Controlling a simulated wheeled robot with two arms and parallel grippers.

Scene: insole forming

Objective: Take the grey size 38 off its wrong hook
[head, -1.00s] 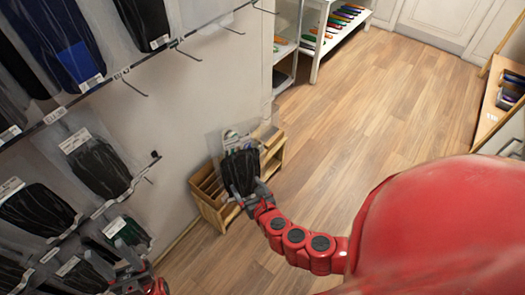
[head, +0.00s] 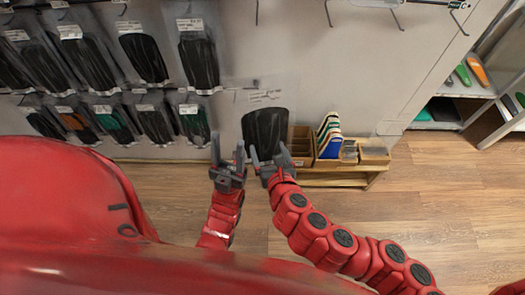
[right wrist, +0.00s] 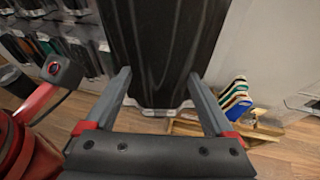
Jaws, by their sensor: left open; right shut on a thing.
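A dark grey insole pack (head: 268,127) in a clear bag with a white label hangs upright in front of the wall in the head view. Its print is too small to read. My right gripper (head: 268,163) is shut on its lower end, and the pack is off any hook. In the right wrist view the dark pack (right wrist: 163,40) fills the space beyond my right gripper's fingers (right wrist: 160,78). My left gripper (head: 228,160) is open and empty, just left of the held pack, with its fingers pointing up.
Two rows of insole packs (head: 141,55) hang on the wall at the left. Empty hooks (head: 327,14) stick out at the top. A low wooden rack (head: 345,172) with coloured sheets stands against the wall, right of the held pack. Shelves (head: 460,95) stand at the far right. The wooden floor (head: 440,225) is clear.

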